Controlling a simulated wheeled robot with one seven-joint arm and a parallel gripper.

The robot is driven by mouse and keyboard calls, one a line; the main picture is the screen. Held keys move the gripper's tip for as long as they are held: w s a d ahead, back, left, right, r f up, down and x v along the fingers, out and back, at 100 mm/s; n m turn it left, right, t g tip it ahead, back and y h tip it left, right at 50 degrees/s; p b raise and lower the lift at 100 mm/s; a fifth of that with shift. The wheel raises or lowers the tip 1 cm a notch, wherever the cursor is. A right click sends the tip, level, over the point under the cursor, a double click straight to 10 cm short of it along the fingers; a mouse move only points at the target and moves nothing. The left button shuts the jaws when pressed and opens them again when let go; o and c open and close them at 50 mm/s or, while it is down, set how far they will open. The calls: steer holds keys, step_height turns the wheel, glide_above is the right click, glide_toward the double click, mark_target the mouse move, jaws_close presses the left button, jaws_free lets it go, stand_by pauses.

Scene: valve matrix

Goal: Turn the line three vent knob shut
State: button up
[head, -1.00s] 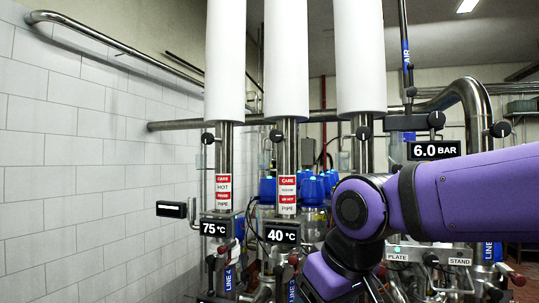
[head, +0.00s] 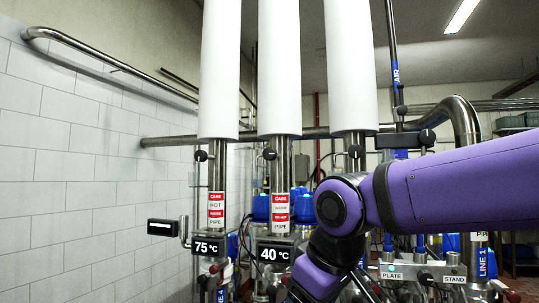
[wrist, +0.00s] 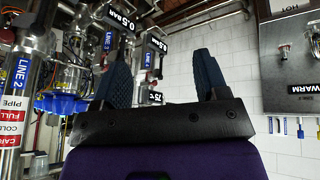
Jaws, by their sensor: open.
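The line three label (wrist: 107,42) shows on a steel pipe left of my fingers in the wrist view, with small fittings close to it. I cannot tell which of them is the vent knob. In the head view, small black knobs sit on the pipes, one of them on the pipe (head: 269,154) above the 40 °C display (head: 275,254). My gripper (wrist: 160,78) is open and empty, its two dark blue fingers wide apart in the wrist view, apart from the pipes. In the head view it is out of sight, below my purple arm.
A line four label (wrist: 148,58) and a line two pipe (wrist: 20,75) flank line three in the wrist view. A steel panel (wrist: 292,65) is at right. A white tiled wall (head: 75,160) and a handrail (head: 100,60) stand left. Pipes crowd the space ahead.

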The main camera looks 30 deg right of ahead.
steer(key=w+d+r+n+t+h, duration=0.1)
steer(key=w+d+r+n+h, duration=0.15)
steer(key=w+r+n, duration=0.45)
steer(key=w+d+r+n+h, duration=0.2)
steer(key=w+d+r+n, duration=0.1)
steer(key=w+r+n, duration=0.4)
steer(key=n+t+h, duration=0.2)
steer(key=n+h, duration=0.4)
steer(key=n, duration=0.3)
glide_toward(269, 151)
steer(key=x, duration=1.1)
steer(key=shift+w+f, duration=0.1)
steer(key=shift+w, duration=0.05)
steer(key=c, duration=0.9)
